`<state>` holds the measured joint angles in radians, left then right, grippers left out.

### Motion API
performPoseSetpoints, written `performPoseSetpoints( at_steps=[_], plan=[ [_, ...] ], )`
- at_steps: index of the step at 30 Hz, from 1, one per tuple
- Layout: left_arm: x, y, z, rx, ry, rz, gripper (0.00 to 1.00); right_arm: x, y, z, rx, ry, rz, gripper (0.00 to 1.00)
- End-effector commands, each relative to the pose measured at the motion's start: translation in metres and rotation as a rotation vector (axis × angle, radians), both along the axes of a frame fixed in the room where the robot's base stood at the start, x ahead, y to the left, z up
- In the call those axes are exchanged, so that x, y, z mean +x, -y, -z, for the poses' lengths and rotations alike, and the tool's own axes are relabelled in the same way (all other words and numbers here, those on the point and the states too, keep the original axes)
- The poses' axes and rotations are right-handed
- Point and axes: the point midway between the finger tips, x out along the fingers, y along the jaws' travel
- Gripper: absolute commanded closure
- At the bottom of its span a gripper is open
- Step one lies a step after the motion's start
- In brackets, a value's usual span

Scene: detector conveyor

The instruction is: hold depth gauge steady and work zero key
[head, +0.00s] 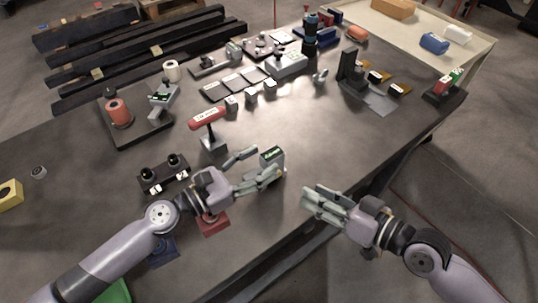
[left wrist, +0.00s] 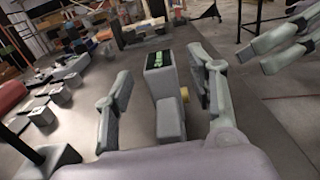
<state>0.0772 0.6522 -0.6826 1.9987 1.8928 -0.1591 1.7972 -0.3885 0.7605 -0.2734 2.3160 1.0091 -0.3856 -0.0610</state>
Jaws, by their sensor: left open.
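The depth gauge, a small grey block with a green-lit display (head: 272,155), stands on the dark table. In the left wrist view the gauge (left wrist: 160,84) is upright between the fingers, with a lower grey block in front and a yellow round part on its right side. My left gripper (head: 257,166) is open; its fingers (left wrist: 160,82) stand on either side of the gauge with visible gaps. My right gripper (head: 308,196) is to the right of the gauge, near the table's front edge, apart from it. Its finger gap is unclear. I cannot make out the zero key.
A red-handled stand (head: 207,118) is just behind my left gripper. A black block with two knobs (head: 164,173) and a red block (head: 212,223) are close to my left arm. Several small grey blocks (head: 251,95) stand further back. The table right of the gauge is clear.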

Motion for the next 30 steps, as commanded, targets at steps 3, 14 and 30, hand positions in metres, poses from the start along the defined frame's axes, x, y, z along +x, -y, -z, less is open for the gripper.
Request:
performPoseSetpoints(
  at_steps=[3, 14, 30],
  plan=[
    [0.009, 0.012, -0.001, 0.000, 0.004, 0.002, 0.48, 0.000, 0.000, 0.000, 0.000, 0.000, 0.000, 0.67],
    [0.020, 0.027, 0.000, 0.000, 0.000, -0.001, 0.48, 0.000, 0.000, 0.000, 0.000, 0.000, 0.000, 0.67],
    [0.019, 0.027, 0.000, 0.000, 0.000, 0.000, 0.68, 0.000, 0.000, 0.000, 0.000, 0.000, 0.000, 0.67]
  ],
)
